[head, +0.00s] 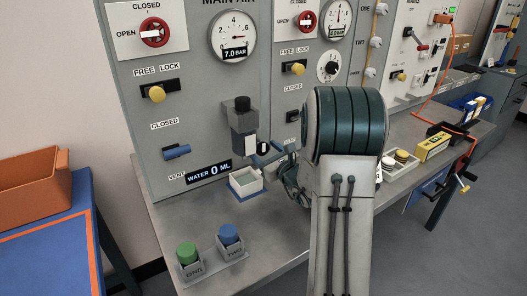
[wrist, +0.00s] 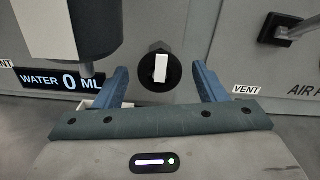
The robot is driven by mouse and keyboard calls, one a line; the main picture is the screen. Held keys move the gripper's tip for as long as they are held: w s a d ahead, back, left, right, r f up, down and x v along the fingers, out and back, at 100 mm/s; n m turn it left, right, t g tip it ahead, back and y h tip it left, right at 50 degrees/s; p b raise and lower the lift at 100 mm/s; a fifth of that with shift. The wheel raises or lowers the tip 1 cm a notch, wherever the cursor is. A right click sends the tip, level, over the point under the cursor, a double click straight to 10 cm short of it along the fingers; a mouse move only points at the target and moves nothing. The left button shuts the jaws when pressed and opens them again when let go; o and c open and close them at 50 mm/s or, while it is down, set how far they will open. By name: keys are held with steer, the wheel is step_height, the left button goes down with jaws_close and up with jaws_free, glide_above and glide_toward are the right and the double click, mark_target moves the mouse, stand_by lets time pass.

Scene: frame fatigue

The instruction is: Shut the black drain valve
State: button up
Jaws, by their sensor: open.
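The black drain valve (wrist: 149,66) is a round black knob with an upright white bar across its face, on the grey panel in the wrist view. It also shows in the head view (head: 262,146), right of the dark filter bowl (head: 243,124). My gripper (wrist: 160,73) is open and empty, with one blue finger on each side of the valve in the wrist picture. In the head view my gripper (head: 266,156) is at the panel beside the valve, partly hidden by my arm. I cannot tell whether the fingers touch the valve.
The filter bowl hangs close left of the valve, above a small white tray (head: 246,183). The water display (head: 208,171) reads 0 ML. Green (head: 187,253) and blue (head: 229,236) buttons stand at the bench front. A blue lever (head: 177,152) is on the panel at left.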

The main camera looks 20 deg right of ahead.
steer(key=s+d, duration=0.2)
steer(key=s, duration=1)
steer(key=shift+s+d+b, duration=0.25)
steer(key=shift+b, duration=0.15)
steer(key=shift+a, duration=0.1)
steer(key=s+a+r+n+g+y+p, duration=0.1)
steer(key=s+a+n+g+y, duration=0.1)
steer(key=a, duration=0.5)
steer(key=s+a+r+n+g+y+p, duration=0.2)
steer(key=s+a+n+g, duration=0.3)
steer(key=n, duration=0.4)
steer(key=s+a+r+n+g+y+p, duration=0.2)
steer(key=a+n+g, duration=0.3)
steer(key=a, duration=0.4)
steer(key=shift+s+r+n+y, duration=0.1)
steer(key=shift+s+n+y, duration=0.2)
steer(key=shift+s+y, duration=0.6)
steer(key=s+d+r+n+g+h+p, duration=0.2)
steer(key=s+d+r+n+h+p, duration=0.3)
steer(key=s+n+h, duration=0.4)
steer(key=d+n+h+p, duration=0.1)
steer(key=n+h, duration=0.1)
steer(key=n, duration=0.4)
steer(key=shift+s+r+g, duration=0.2)
steer(key=shift+g, duration=0.2)
